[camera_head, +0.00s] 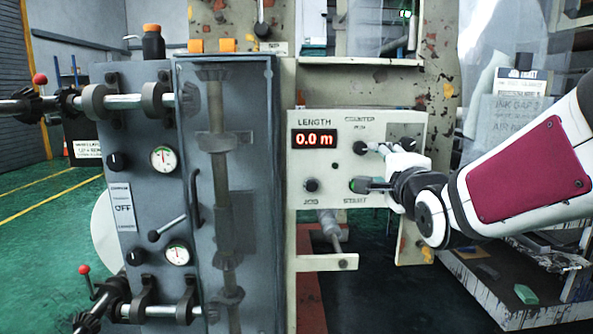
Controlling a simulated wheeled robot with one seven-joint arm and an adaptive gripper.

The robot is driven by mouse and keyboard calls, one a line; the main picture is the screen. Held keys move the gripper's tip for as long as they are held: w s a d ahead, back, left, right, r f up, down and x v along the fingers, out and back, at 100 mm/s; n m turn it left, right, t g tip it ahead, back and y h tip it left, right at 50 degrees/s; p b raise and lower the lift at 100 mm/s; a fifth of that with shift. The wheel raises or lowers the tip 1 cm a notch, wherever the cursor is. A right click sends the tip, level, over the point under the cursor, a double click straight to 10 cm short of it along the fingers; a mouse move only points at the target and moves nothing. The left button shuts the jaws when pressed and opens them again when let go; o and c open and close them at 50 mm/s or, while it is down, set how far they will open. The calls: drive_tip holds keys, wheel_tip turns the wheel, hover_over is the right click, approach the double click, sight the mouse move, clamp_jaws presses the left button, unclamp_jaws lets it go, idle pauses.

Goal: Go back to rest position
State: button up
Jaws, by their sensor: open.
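My gripper (376,168) is at the right side of the beige control panel (330,170), with its fingers reaching left in front of the panel's face. The fingers are apart and I see nothing held between them. The lower finger is close to the green START button (357,185); I cannot tell whether they touch. My white and maroon arm comes in from the right edge. The red display (314,139) under LENGTH reads 0.0 m. A black JOG knob (311,185) sits at the panel's lower left.
A grey cabinet (265,250) with gauges, rods and red-knobbed levers stands left of the panel. A worn beige frame (440,60) rises behind my gripper. A low platform (500,305) with a green block (526,294) lies at lower right. Green floor is open at far left.

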drive_tip(key=s+f+n+g+h, duration=0.1)
drive_tip(key=s+f+n+g, duration=0.45)
drive_tip(key=s, duration=0.35)
drive_tip(key=s+f+n+g, duration=0.4)
drive_tip(key=s+f, duration=0.3)
drive_tip(key=s, duration=0.2)
drive_tip(key=s+f+n+g+y, duration=0.15)
drive_tip(key=s+n+g, duration=0.25)
drive_tip(key=s, duration=0.7)
drive_tip(key=s+f+n+g+h, duration=0.1)
drive_tip(key=s+f+n+g, duration=0.25)
drive_tip(key=s, duration=0.75)
wheel_tip(320, 180, up, 34)
drive_tip(key=s+t+p, duration=0.1)
drive_tip(key=t+p, duration=0.2)
drive_tip(key=p, duration=2.8)
drive_tip(key=shift+s+f+n+t, duration=0.15)
drive_tip(key=shift+n+t, duration=0.15)
drive_tip(key=shift+n, duration=0.1)
drive_tip(key=shift+o, duration=0.2)
drive_tip(key=shift+y, duration=0.25)
